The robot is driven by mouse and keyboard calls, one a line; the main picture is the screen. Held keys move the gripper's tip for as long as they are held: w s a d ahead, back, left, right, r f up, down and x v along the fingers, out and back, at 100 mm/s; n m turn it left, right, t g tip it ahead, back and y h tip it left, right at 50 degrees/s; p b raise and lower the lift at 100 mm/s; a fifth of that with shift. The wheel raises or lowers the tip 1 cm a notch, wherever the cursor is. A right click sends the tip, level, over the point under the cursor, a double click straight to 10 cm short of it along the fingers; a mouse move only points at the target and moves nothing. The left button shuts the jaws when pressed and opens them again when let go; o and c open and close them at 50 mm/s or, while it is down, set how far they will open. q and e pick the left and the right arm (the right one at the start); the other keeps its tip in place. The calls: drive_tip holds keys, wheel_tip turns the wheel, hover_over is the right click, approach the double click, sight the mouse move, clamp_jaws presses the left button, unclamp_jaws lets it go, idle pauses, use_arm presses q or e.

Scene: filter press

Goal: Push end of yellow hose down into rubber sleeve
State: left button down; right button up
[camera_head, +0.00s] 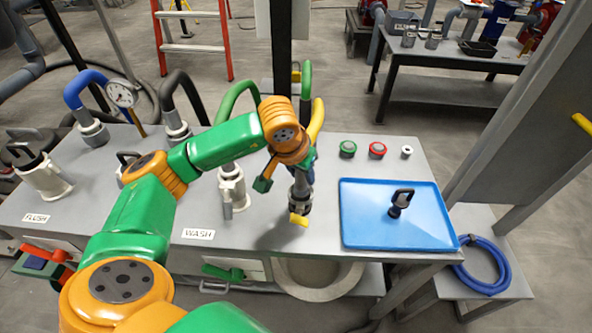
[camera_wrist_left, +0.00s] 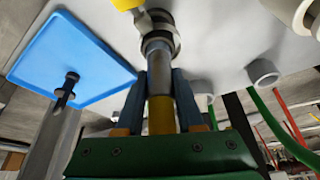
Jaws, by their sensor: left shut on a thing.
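My left gripper (camera_head: 301,172) is upright over a grey fitting with a dark sleeve (camera_head: 300,200) and a yellow lever. In the left wrist view, the gripper's blue fingers (camera_wrist_left: 160,95) are shut on the hose's lower end. Yellow hose (camera_wrist_left: 162,116) shows between them, with a grey end piece (camera_wrist_left: 158,70) beyond. The end piece lines up with and meets the sleeve with its metal band (camera_wrist_left: 158,30). How deep it sits inside is hidden. My right gripper is not in view.
A blue tray (camera_head: 365,222) holding a small black fitting (camera_head: 401,202) lies right of the sleeve. Green, red and white buttons (camera_head: 377,149) stand behind it. Left are the WASH fitting (camera_head: 232,185) with a green hose, and black and blue hoses on other fittings.

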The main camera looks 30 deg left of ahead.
use_arm(q)
drive_tip(key=shift+f, duration=0.2)
drive_tip(key=shift+r, duration=0.1)
drive_tip(key=shift+c, duration=2.3)
unclamp_jaws()
drive_tip(key=v, duration=0.7)
drive_tip(key=shift+s, duration=0.2)
